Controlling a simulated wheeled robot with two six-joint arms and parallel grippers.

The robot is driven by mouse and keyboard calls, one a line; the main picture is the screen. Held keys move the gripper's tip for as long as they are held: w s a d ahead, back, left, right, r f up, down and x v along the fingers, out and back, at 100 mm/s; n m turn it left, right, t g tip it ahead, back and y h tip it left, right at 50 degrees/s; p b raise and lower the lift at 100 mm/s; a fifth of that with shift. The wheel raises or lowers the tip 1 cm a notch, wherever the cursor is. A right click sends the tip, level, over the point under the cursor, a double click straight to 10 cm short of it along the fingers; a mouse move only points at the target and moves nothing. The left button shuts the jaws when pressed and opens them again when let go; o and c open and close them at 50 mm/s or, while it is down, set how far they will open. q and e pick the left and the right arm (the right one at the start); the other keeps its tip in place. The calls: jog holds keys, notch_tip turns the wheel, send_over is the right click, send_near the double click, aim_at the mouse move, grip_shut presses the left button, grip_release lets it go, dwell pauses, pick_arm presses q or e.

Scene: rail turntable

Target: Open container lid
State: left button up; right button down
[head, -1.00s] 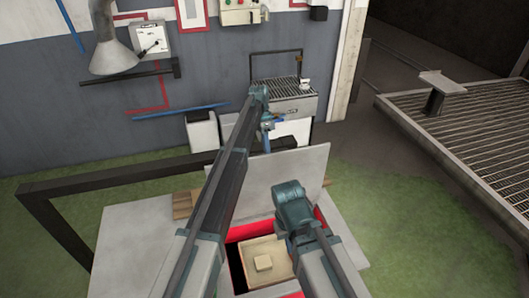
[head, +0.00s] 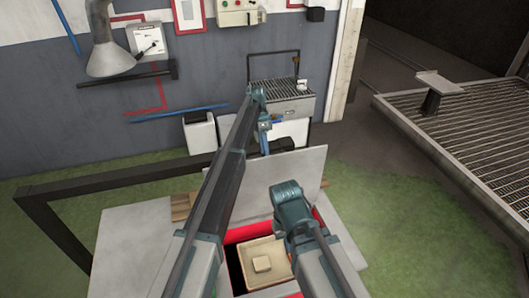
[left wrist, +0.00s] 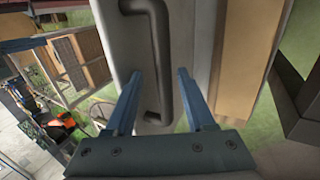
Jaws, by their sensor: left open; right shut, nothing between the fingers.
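The container (head: 237,236) has a red rim and is open at the front, with a tan tray and a small pale block inside. Its grey lid (head: 300,170) stands raised at the back of the opening. My left gripper (head: 265,147) is at the far side of the lid in the head view, its tips partly hidden. In the left wrist view it is open (left wrist: 159,74), its fingers on either side of the dark lid handle (left wrist: 160,45). My right gripper (head: 292,212) is over the container opening; its fingers are hidden behind its own arm.
A dark rail frame (head: 110,180) stands at the left. A grated platform (head: 470,140) is at the right. A grill-topped bench (head: 285,92) and a white bin (head: 200,133) stand by the back wall. Green floor is free right of the container.

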pick_arm(q)
notch_tip(320, 180, up, 3)
jog(key=shift+f+p, duration=0.15)
jog(key=shift+p, duration=0.85)
jog(key=s+r+p, duration=0.1)
jog(key=s, duration=1.5)
jog(key=shift+d, duration=0.2)
jog(key=shift+r, duration=0.15)
jog(key=w+a+r+p, duration=0.2)
jog(key=w+r+p, duration=0.1)
jog(key=w, duration=0.3)
jog(key=w+a+r+p, duration=0.2)
jog(key=w+r+p, duration=0.2)
jog(key=w, duration=0.3)
jog(key=shift+a+r+p, duration=0.15)
jog(key=shift+r+p, duration=0.1)
jog(key=shift+p, duration=0.2)
jog(key=shift+w, duration=0.1)
